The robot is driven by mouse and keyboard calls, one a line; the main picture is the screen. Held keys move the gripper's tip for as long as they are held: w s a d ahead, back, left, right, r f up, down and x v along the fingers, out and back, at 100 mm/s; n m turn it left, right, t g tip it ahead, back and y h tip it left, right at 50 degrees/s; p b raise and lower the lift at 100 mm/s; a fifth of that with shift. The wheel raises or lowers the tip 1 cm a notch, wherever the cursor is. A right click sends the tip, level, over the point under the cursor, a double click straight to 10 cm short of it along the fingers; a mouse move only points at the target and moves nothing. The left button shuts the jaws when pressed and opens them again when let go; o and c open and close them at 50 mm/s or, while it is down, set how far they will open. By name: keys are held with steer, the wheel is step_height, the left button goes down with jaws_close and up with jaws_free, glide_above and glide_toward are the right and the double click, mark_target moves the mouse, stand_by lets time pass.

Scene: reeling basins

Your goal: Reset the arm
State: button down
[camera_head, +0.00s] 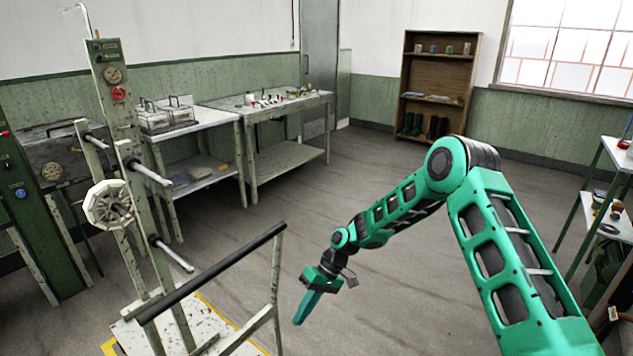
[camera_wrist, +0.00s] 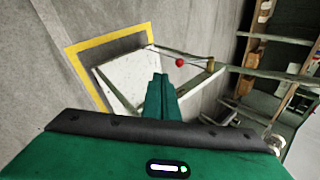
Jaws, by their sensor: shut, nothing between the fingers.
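My green arm reaches from the lower right of the head view, bends at a high elbow and comes down toward the middle of the floor. My gripper (camera_head: 307,308) points down, just right of the machine frame's front post, with clear floor behind it. In the wrist view my gripper (camera_wrist: 161,80) shows with its green fingers together and nothing between them. Behind the fingers in that view is a whitish tray-like base (camera_wrist: 118,82).
A machine frame with a dark bar (camera_head: 215,272) and a pale reel wheel (camera_head: 108,205) stands at the left. Two worktables (camera_head: 280,105) line the back wall. A wooden shelf (camera_head: 438,65) stands at the back, and a shelf rack (camera_head: 612,150) at the right. The middle floor is free.

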steer(key=s+d+r+m+t+h, duration=0.1)
steer(key=s+d+r+m+h, duration=0.15)
steer(key=d+r, duration=0.7)
steer(key=s+d+r+m+t+h, duration=0.1)
steer(key=s+d+r, duration=0.35)
steer(key=d, duration=0.85)
steer(key=s+d+r+m+t+h, duration=0.1)
steer(key=d+r+m+h, duration=0.1)
steer(key=d+r, duration=0.8)
steer(key=s+d+r+m, duration=0.2)
steer(key=s+d, duration=0.2)
steer(key=s, duration=0.4)
steer(key=s+d+r+m+t, duration=0.1)
steer(key=s+d+r+m, duration=0.1)
steer(key=s, duration=0.7)
steer(key=s+d+r+m, duration=0.3)
steer(key=s+d, duration=0.4)
steer(key=s, duration=0.2)
steer(key=shift+m+h, duration=0.25)
